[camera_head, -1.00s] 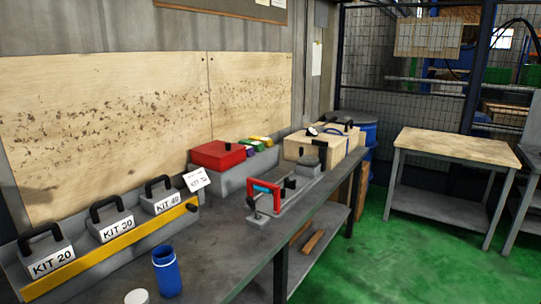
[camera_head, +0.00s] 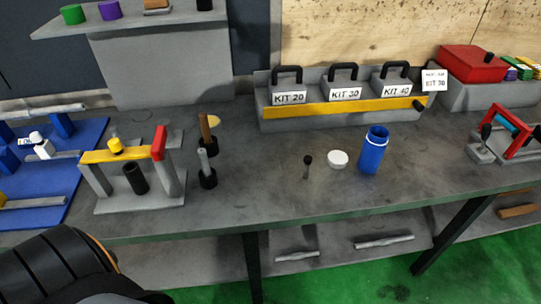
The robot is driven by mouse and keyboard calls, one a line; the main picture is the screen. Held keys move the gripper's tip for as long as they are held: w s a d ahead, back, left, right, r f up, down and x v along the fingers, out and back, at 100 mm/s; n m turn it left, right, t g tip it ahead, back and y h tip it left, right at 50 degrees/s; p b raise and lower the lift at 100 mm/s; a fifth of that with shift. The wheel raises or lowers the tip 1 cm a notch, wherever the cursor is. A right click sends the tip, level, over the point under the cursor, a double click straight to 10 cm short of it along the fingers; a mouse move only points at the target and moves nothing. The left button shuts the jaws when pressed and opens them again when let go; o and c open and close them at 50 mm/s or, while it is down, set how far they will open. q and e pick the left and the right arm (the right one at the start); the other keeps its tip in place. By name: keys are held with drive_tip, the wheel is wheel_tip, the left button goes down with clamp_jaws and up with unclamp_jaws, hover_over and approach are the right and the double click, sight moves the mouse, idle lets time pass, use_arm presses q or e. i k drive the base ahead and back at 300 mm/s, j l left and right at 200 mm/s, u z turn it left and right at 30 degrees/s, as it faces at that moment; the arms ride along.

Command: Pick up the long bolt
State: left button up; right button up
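No item is plainly recognisable as the long bolt. A small pin with a black round head (camera_head: 307,166) stands on the workbench, left of a white cap (camera_head: 337,158) and a blue bottle (camera_head: 374,150). A grey rod (camera_head: 204,161) stands upright in a black base, with a brown-handled tool (camera_head: 206,130) just behind it. I cannot tell whether either is the bolt. A dark arm link of mine fills the lower left corner. Neither of my grippers is in view.
A fixture with a yellow bar (camera_head: 115,155) stands left on the workbench (camera_head: 260,185), beside a blue mat (camera_head: 90,150). KIT blocks sit in a rack with a yellow bar (camera_head: 345,108). Metal rods (camera_head: 384,241) lie on the lower shelf. The bench's front middle is clear.

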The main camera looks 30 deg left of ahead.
sight(308, 160)
drive_tip(key=u, duration=0.95)
drive_tip(key=i+l+u, duration=0.15)
drive_tip(key=l+u, duration=0.5)
drive_tip(key=l, duration=0.15)
drive_tip(key=i+l+u, duration=0.1)
drive_tip(key=l+u, duration=0.2)
drive_tip(key=l, duration=0.2)
